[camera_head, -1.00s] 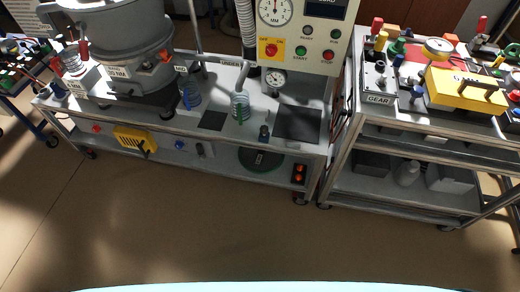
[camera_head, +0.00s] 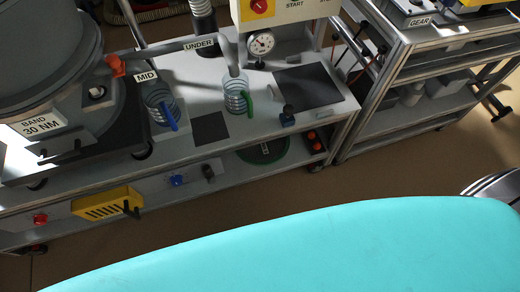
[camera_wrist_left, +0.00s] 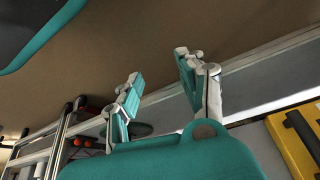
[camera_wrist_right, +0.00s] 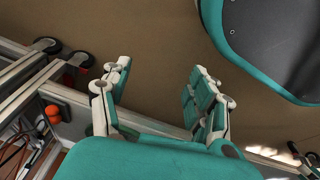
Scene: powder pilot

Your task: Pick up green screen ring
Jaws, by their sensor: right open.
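A dark green ring (camera_head: 270,159) lies on the lower shelf of the bench, below the bench top in the head view. A small white label shows at its middle, and the bench edge hides part of its far side. My left gripper (camera_wrist_left: 158,78) shows in the left wrist view, open and empty over the floor beside a bench edge. My right gripper (camera_wrist_right: 160,75) shows in the right wrist view, open and empty over the floor. Neither gripper is in the head view, and neither touches the ring.
A grey sieve machine (camera_head: 50,70) stands on the bench's left. A yellow box (camera_head: 105,203) and orange-red buttons (camera_head: 315,138) are below. A cart (camera_head: 400,55) stands right. Floor is clear in front.

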